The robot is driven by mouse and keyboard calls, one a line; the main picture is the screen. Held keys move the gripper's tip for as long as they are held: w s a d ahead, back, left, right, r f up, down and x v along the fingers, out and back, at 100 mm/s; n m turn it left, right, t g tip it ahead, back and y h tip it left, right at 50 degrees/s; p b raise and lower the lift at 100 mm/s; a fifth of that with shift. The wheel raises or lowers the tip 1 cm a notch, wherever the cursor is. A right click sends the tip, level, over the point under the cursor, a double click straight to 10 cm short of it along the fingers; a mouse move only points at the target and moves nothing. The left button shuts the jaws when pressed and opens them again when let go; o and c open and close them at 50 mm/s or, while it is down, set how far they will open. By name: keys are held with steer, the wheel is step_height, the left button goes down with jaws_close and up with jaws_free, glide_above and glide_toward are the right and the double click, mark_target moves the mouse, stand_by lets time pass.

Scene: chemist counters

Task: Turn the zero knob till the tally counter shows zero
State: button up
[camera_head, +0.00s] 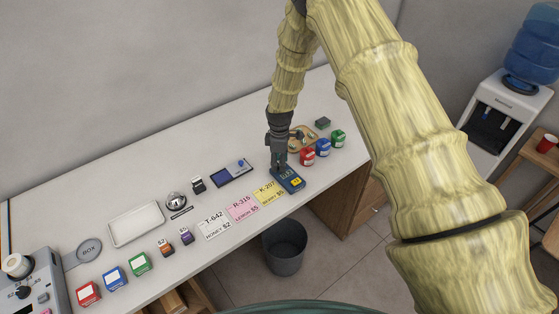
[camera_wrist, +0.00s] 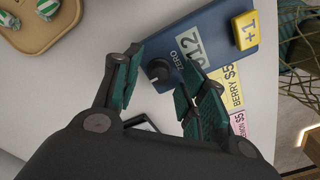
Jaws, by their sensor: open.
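The tally counter (camera_head: 291,181) is a dark blue box on the white counter, with a yellow +1 button (camera_wrist: 244,30) at one end. Its pale green display (camera_wrist: 190,45) shows dark digits that look like 012, tilted and hard to read surely. The black round zero knob (camera_wrist: 159,71) sits at the other end beside the word ZERO. My gripper (camera_head: 279,168) is over that end of the tally counter. In the wrist view its green-padded fingers (camera_wrist: 158,78) are open, one on each side of the knob, with gaps showing. The head view hides the knob behind my gripper.
Yellow, pink and white price cards (camera_head: 241,207) lie beside the tally counter. Red, blue and green boxes (camera_head: 323,147) and a wooden tray (camera_head: 310,138) stand close behind it. A bin (camera_head: 285,248) is on the floor in front.

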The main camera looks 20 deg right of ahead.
steer(key=shift+c, duration=0.2)
jaws_close()
steer(key=shift+w+f+m+b, duration=0.1)
steer(key=shift+m+b, duration=0.3)
steer(key=shift+m+b, duration=0.85)
steer(key=shift+m, duration=0.15)
steer(key=m+b, duration=0.3)
steer(key=m, duration=0.2)
steer(key=m+b, duration=0.1)
steer(key=m, duration=0.4)
steer(key=shift+b, duration=0.35)
steer(key=shift+m+b, duration=0.45)
steer(key=shift+m, duration=1.55)
steer(key=shift+r, duration=0.2)
